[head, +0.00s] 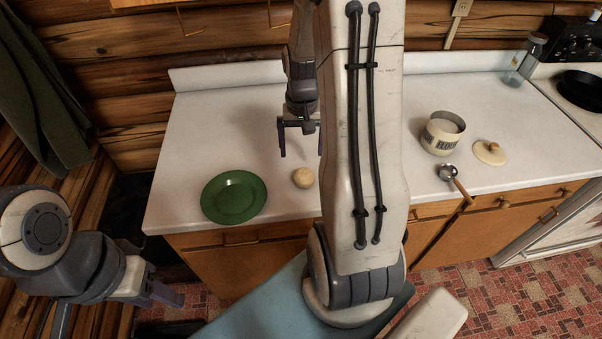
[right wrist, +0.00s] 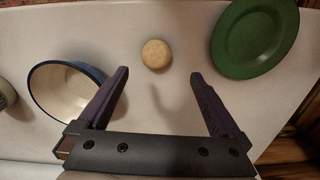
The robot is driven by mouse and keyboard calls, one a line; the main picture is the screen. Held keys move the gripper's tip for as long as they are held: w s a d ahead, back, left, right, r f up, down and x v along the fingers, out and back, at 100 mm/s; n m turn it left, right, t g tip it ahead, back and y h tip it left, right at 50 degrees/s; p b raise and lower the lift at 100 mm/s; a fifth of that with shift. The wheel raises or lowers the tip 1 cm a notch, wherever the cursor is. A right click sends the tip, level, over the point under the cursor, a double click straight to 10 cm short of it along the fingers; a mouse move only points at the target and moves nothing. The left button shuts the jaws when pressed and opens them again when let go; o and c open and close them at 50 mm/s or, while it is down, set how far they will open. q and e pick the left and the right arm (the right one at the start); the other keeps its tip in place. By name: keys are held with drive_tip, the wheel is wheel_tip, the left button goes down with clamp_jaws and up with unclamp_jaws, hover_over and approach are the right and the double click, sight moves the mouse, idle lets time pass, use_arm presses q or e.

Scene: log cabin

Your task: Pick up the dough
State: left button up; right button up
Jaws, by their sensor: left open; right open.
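The dough (head: 303,178) is a small, pale, round ball on the white counter, just right of a green plate. In the right wrist view the dough (right wrist: 156,54) lies ahead of the fingertips, near the middle between them, with nothing touching it. My right gripper (head: 301,153) is open and empty, pointing down above the counter on the far side of the dough; its two dark fingers also show in the right wrist view (right wrist: 160,74). My left gripper (head: 112,308) is open and empty at the lower left, off the counter.
The green plate (head: 234,197) sits near the counter's front edge. A blue-rimmed white bowl (right wrist: 66,92) stands left of the fingers in the right wrist view. A flour canister (head: 437,138), lid (head: 490,152) and scoop (head: 449,175) lie to the right. My right arm hides the counter's middle.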

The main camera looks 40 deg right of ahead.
hover_over(304, 171)
drive_tip(key=f, duration=0.5)
drive_tip(key=shift+s+d+f+p, duration=0.15)
drive_tip(key=shift+s+d+p, duration=0.05)
drive_tip(key=shift+s+p, duration=0.15)
drive_tip(key=f, duration=0.1)
drive_tip(key=f+p, duration=0.1)
drive_tip(key=f, duration=0.2)
drive_tip(key=shift+w+a+f+p, duration=0.15)
drive_tip(key=shift+w+a+p, duration=0.1)
drive_tip(key=shift+p, duration=0.1)
drive_tip(key=shift+f, duration=0.7)
drive_tip(key=c, duration=1.4)
drive_tip(key=shift+r, duration=0.1)
